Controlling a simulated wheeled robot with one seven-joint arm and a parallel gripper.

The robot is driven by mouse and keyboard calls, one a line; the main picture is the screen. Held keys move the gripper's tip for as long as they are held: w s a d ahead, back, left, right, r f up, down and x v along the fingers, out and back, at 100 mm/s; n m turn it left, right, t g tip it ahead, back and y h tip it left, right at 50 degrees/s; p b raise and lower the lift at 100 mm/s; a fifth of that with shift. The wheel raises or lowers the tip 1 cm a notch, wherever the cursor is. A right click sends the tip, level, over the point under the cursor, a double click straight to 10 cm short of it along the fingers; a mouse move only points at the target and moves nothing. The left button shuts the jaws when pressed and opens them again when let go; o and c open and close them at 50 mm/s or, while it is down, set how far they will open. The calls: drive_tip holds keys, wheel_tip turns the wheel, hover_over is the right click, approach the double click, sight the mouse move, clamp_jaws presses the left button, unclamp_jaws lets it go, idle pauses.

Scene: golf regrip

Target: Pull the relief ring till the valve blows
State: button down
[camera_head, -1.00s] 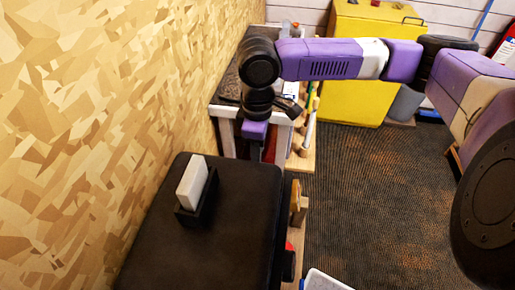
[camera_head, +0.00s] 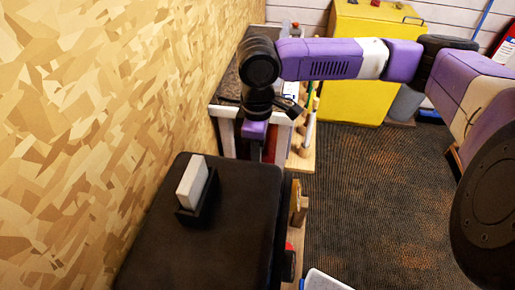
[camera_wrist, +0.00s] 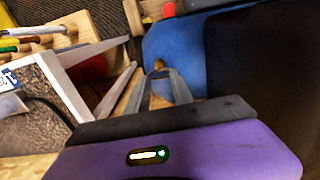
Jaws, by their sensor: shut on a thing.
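The relief ring appears as a small brass-coloured piece (camera_wrist: 159,65) in the wrist view, between my fingertips and in front of a blue rounded body (camera_wrist: 190,45). My gripper (camera_wrist: 160,78) is shut on this piece. Its two grey fingers converge there, and the ring's outline is too small to make out. In the head view, my wrist and the purple gripper body (camera_head: 255,131) hang at the far edge of a black box-like top, and the fingertips and ring are hidden. The valve itself cannot be told apart.
The black top (camera_head: 235,225) bears a white block (camera_head: 192,182) in a black holder. Behind my gripper stands a bench (camera_head: 229,90) against the patterned wall. A wooden rack (camera_wrist: 62,35) with tools lies left in the wrist view. A yellow cabinet (camera_head: 350,80) stands behind. Carpet at right is open.

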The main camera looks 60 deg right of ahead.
idle(0.3)
drive_tip(key=shift+r+p, duration=0.75)
drive_tip(key=shift+p, duration=0.05)
drive_tip(key=c, duration=1.1)
unclamp_jaws()
drive_tip(key=shift+f, duration=0.1)
wheel_tip(320, 180, up, 8)
drive_tip(key=shift+f+b, duration=0.1)
drive_tip(key=shift+b, duration=0.25)
